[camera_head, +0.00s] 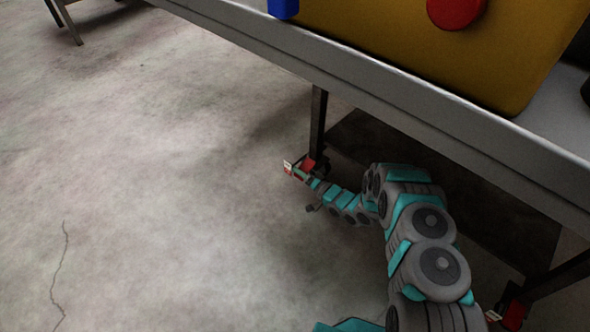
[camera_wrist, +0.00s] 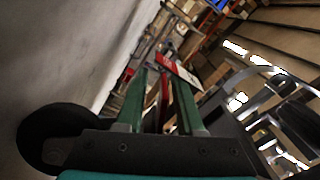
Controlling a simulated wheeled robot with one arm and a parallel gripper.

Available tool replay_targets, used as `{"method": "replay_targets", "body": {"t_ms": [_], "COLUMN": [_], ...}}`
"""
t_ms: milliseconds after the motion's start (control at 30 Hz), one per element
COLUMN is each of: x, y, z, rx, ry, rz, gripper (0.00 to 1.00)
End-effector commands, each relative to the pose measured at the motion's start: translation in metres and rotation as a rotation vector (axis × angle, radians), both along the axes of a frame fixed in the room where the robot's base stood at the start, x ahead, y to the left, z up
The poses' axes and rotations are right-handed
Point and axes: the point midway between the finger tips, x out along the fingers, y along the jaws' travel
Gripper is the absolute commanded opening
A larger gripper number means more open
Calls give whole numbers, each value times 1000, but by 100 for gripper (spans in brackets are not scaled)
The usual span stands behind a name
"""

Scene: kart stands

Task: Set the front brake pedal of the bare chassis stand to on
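A red pedal (camera_head: 308,164) with a white label sits low at the foot of a dark leg of the grey-topped stand (camera_head: 400,80). A second red pedal (camera_head: 513,316) with a white label is at another leg, at the lower right. The pictures do not tell which is the front one. My gripper (camera_head: 300,173) is down at the first pedal, partly overlapping it. In the wrist view my gripper (camera_wrist: 159,78) has its two green fingers apart, with a narrow red part (camera_wrist: 165,88) and a white label (camera_wrist: 179,72) between or just beyond them. Contact cannot be told.
A yellow body (camera_head: 430,45) with a red round knob (camera_head: 456,8) and a blue part (camera_head: 283,8) stands on the stand's top. The top's edge hangs over my arm. The concrete floor (camera_head: 150,200) at left is clear.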

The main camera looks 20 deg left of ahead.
Motion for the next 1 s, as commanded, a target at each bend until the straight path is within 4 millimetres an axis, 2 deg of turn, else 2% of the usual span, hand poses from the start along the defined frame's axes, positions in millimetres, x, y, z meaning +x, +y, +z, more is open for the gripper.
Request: {"method": "replay_targets", "body": {"t_ms": [133, 233, 600, 767, 1000], "x": [-1, -3, -25, -29, -30], "y": [-2, -11, -63, -71, -72], "z": [0, 1, 0, 0, 0], "rx": [0, 0, -2, 0, 0], "ry": [0, 0, 2, 0, 0], "rz": [0, -1, -2, -1, 0], "gripper": [36, 36, 36, 36, 36]}}
